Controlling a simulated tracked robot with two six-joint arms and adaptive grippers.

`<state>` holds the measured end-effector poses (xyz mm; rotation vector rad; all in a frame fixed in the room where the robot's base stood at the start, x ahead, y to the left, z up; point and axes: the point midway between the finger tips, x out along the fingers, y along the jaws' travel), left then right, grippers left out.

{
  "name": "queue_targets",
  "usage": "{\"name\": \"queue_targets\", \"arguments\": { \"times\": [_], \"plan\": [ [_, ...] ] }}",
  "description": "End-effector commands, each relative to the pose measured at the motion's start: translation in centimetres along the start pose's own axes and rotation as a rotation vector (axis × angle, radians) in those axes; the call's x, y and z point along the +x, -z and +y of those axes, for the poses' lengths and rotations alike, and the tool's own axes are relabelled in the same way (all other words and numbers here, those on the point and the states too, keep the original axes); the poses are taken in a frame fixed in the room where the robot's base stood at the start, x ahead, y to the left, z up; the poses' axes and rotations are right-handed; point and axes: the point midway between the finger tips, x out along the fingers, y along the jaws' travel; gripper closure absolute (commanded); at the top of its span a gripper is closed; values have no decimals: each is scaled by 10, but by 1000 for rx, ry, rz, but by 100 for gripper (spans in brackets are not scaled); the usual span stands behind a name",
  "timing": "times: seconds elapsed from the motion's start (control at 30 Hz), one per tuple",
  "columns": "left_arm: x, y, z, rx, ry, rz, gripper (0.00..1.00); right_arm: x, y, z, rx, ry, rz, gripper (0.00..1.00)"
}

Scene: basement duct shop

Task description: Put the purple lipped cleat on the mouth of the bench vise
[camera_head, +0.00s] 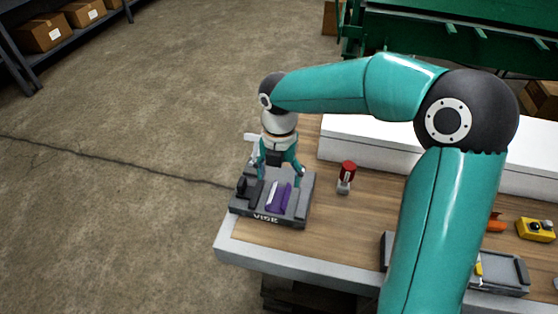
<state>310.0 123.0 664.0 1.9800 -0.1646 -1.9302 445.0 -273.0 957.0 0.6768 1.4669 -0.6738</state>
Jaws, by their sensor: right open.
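The purple lipped cleat (284,197) rests on the grey bench vise (264,218), which is marked VISE and stands at the left end of the bench. The cleat lies at the middle of the vise top, between its raised dark parts. I cannot tell exactly how its lip sits on the mouth. My right gripper (279,175) is open, with its fingers spread just above and behind the cleat. It appears to hold nothing. My left gripper is not in view.
The wooden bench (345,232) has a pale edge. A red-topped item (346,176) stands right of the vise. A grey tray (505,277), partly behind my right arm, and a yellow box (536,229) are at the right. A white ledge (370,140) runs along the back.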

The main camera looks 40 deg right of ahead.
Motion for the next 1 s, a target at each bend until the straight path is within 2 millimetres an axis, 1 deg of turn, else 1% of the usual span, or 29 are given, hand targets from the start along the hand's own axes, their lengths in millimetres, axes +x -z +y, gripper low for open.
{"name": "queue_targets", "arguments": {
  "times": [0.03, 0.1, 0.2, 0.3, 0.43, 0.87, 0.97, 1.0],
  "plan": [
    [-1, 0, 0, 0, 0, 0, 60, -12, 0, 1, 0, -4, -3, 23],
    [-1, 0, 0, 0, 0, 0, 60, -23, 0, 1, -1, -3, -2, 23],
    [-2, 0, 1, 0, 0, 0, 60, -37, 0, 1, -1, -2, -2, 23],
    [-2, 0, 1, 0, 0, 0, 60, -44, 0, 0, -2, -1, -1, 23],
    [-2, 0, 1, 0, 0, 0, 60, -48, 0, 0, -1, 0, 1, 23],
    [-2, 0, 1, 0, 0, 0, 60, -48, 0, 0, -1, 0, 1, 23],
    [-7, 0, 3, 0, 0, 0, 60, -54, 0, 0, 0, 0, 1, 23],
    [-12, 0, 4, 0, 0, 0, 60, -58, 0, 0, 0, 0, 0, 23]
  ]
}}
